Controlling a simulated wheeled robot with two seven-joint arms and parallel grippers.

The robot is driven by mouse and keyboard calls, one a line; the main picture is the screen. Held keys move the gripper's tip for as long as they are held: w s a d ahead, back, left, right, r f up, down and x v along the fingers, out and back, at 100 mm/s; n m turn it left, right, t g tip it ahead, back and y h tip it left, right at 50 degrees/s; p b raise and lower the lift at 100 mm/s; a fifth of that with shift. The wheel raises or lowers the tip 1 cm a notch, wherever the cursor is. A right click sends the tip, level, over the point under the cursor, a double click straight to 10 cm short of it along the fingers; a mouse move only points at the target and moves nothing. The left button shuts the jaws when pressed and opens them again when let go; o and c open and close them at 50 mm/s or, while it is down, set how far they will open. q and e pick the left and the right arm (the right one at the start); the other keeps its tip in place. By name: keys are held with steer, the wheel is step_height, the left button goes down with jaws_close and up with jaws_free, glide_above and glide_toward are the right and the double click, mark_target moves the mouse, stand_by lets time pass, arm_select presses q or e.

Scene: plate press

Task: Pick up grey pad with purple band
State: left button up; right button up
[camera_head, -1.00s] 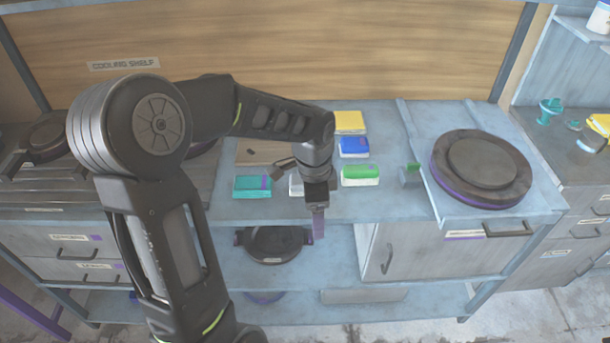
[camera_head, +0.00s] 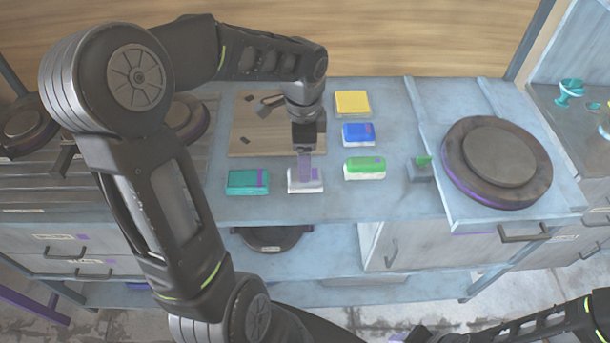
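A teal pad (camera_head: 240,183) with a purple band lies just left. A part of my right arm's end (camera_head: 420,335) shows at the bottom edge, mostly cut off.
Green (camera_head: 364,167), blue (camera_head: 358,134) and yellow (camera_head: 352,102) pads lie to the right and behind. A wooden board (camera_head: 237,133) is behind the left gripper. A round dark press plate (camera_head: 497,158) stands at right, with a small grey block (camera_head: 420,173) beside it.

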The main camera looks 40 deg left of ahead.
mark_target(315, 185)
arm_select(q)
steer(key=shift+f, duration=1.2)
steer(key=shift+f, duration=0.15)
steer(key=f+p, duration=0.1)
steer(key=f, duration=0.4)
steer(key=shift+w+p, duration=0.2)
steer(key=shift+p, duration=0.1)
steer(key=shift+c, duration=0.6)
steer(key=c, duration=1.3)
